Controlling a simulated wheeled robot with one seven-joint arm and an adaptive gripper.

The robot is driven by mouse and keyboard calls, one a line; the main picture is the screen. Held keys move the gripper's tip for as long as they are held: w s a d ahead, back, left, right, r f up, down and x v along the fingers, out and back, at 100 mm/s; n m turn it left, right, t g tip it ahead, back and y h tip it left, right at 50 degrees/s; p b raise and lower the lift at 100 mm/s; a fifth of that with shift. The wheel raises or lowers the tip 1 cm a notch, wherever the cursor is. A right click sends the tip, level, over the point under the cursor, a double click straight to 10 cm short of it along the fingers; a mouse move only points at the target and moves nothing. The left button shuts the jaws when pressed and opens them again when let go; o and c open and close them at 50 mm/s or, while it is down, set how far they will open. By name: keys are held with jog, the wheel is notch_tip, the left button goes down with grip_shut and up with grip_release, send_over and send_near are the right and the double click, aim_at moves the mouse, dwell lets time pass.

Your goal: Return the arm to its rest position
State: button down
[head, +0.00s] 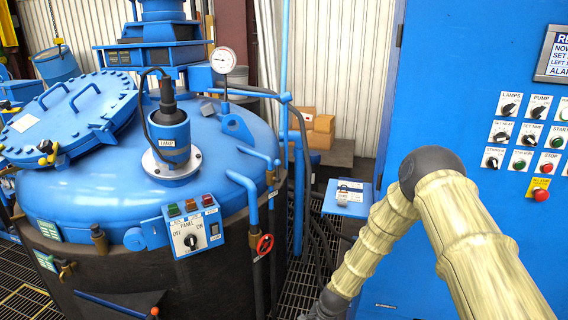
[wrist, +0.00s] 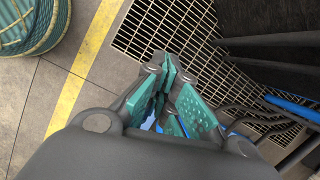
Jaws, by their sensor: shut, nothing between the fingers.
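My gripper (wrist: 168,80) shows in the wrist view with its teal-padded fingers together and nothing between them. It points down over the floor, above the edge of a metal grating (wrist: 185,30). In the head view my arm, in a pale ribbed sleeve, bends at a dark elbow in front of the blue cabinet and reaches down to the bottom edge. The gripper itself is outside the head view.
The blue furnace (head: 85,190) with its round lid (head: 70,115) and small panel (head: 193,228) stands left of my arm. The blue control cabinet (head: 450,110) stands behind it. A rope-wound teal drum (wrist: 30,25) and yellow floor line (wrist: 85,70) lie left of the gripper; dark pipes (wrist: 270,90) lie right.

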jog(key=s+d+f+n+h, duration=0.1)
jog(key=s+d+f+n, duration=0.2)
jog(key=s, duration=0.4)
jog(key=s+d+f+n+h, duration=0.1)
jog(key=s+d+f+n, duration=0.15)
jog(key=s, duration=0.45)
jog(key=s+d+r+n, duration=0.1)
jog(key=s+d+n, duration=0.2)
jog(key=s, duration=0.5)
jog(key=s+d+r+n+h+b, duration=0.1)
jog(key=s+n, duration=0.3)
jog(key=s, duration=0.5)
jog(key=s+d+r+n, duration=0.2)
jog(key=s+d+n, duration=0.2)
jog(key=s, duration=0.5)
jog(key=shift+s+d+n+g+h+b, duration=0.15)
jog(key=shift+d+n+g+h+b, duration=0.15)
jog(key=shift+n+g, duration=0.1)
